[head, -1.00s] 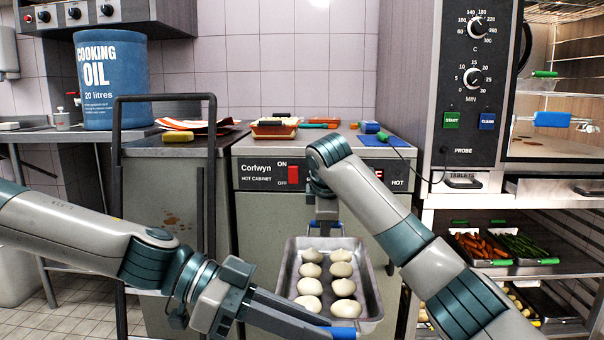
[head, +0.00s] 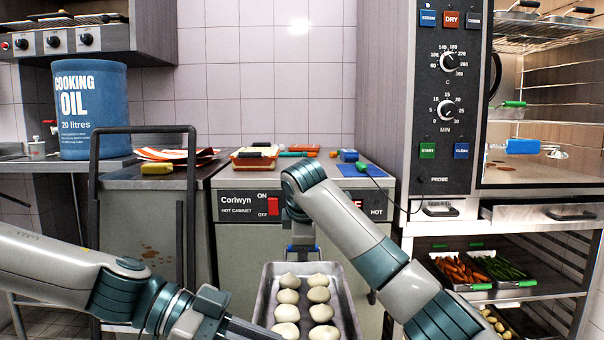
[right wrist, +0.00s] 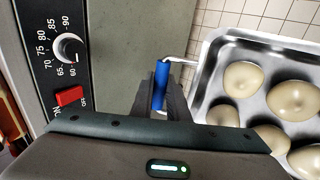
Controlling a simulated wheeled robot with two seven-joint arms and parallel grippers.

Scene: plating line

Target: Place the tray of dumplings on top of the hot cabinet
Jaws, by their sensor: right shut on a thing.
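The metal tray (head: 349,300) holds several pale round dumplings (head: 289,296) in two rows. It is in front of the hot cabinet (head: 236,260), below its top (head: 335,170). My right gripper (head: 302,249) is at the tray's far end; in the right wrist view its fingers (right wrist: 160,97) are shut on the tray's blue handle (right wrist: 161,78). My left gripper (head: 240,327) reaches toward the tray's near end. Its fingertips and the near handle are cut off by the bottom edge of the head view.
On the cabinet top are an orange dish (head: 255,157), a blue mat (head: 362,170) and small items along the back; its front middle looks clear. A black rail (head: 95,200) stands left. An oven (head: 440,120) and rack (head: 540,294) stand right.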

